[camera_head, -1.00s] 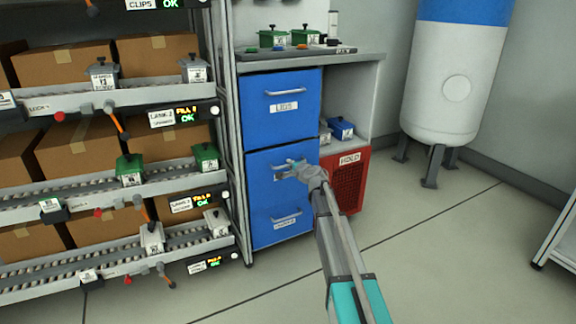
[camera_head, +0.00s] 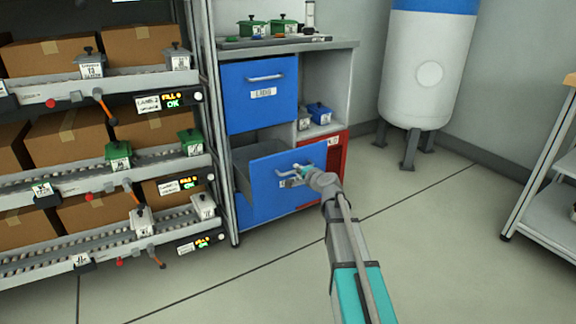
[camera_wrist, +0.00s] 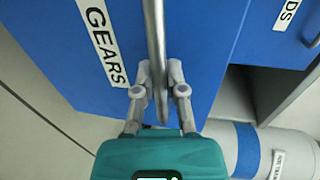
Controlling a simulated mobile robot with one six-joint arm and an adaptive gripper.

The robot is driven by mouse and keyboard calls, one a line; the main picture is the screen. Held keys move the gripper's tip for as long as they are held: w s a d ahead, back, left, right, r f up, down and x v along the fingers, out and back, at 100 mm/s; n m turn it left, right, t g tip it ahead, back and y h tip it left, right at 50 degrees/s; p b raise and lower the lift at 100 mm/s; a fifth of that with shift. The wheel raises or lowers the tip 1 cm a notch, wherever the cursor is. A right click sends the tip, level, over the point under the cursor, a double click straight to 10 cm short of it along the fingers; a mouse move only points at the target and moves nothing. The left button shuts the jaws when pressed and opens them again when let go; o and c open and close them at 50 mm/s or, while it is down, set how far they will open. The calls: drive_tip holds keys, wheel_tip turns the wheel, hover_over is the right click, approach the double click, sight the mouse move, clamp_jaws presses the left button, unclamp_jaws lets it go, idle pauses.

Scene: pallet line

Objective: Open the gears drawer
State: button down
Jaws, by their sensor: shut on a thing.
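The gears drawer (camera_head: 272,192) is the blue middle drawer of the cabinet, and it stands pulled out, with its grey inside partly showing behind the front. Its label GEARS (camera_wrist: 103,40) is readable in the wrist view, beside the metal bar handle (camera_wrist: 155,45). My gripper (camera_wrist: 160,72) is shut on that handle, one finger on each side of the bar. In the head view my gripper (camera_head: 298,174) is at the drawer front and hides part of the handle and label.
Above is a closed blue drawer labelled LIDS (camera_head: 261,95). A roller rack (camera_head: 100,185) with cartons is on the left. The floor in front (camera_head: 240,275) is clear.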

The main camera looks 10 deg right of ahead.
drive_tip(key=f+v, duration=0.1)
drive_tip(key=v, duration=0.5)
drive_tip(key=shift+s, duration=0.15)
drive_tip(key=shift+f, duration=0.15)
drive_tip(key=c, duration=0.7)
unclamp_jaws()
